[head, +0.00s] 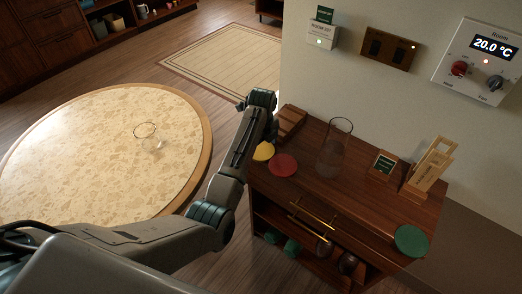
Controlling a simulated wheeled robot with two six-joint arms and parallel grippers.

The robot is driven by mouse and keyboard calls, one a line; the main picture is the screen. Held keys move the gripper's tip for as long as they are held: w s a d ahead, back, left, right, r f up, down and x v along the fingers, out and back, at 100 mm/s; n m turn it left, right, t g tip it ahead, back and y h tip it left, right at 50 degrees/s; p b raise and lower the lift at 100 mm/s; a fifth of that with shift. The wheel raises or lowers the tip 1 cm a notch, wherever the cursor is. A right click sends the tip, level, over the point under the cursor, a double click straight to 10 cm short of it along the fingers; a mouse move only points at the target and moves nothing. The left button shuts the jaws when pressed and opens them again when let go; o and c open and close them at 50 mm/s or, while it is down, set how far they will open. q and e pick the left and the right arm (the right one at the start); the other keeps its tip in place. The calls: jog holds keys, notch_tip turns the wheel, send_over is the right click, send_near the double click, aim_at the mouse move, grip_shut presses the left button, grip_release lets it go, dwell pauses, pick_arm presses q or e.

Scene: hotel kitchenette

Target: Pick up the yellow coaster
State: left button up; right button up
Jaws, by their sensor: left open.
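The yellow coaster (264,151) lies at the left edge of the dark wooden cabinet top (340,200). My left forearm covers part of its left side. A red coaster (283,165) lies just to its right, and a green coaster (411,241) lies at the cabinet's right front corner. My left arm comes in from the left and bends upward beside the cabinet. My left gripper (271,127) is open near the cabinet's back left corner, just beyond the yellow coaster; its fingers are mostly hidden by the wrist. My right gripper is not in view.
A glass carafe (333,150), a small sign (384,165) and a wooden holder (428,168) stand on the cabinet. A wooden item (290,121) lies at its back left. A round table (70,150) with a glass (149,136) is at left. The wall rises behind the cabinet.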

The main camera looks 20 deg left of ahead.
pick_arm(q)
jog(key=shift+f, duration=0.1)
jog(key=shift+f, duration=0.1)
jog(key=c, duration=0.8)
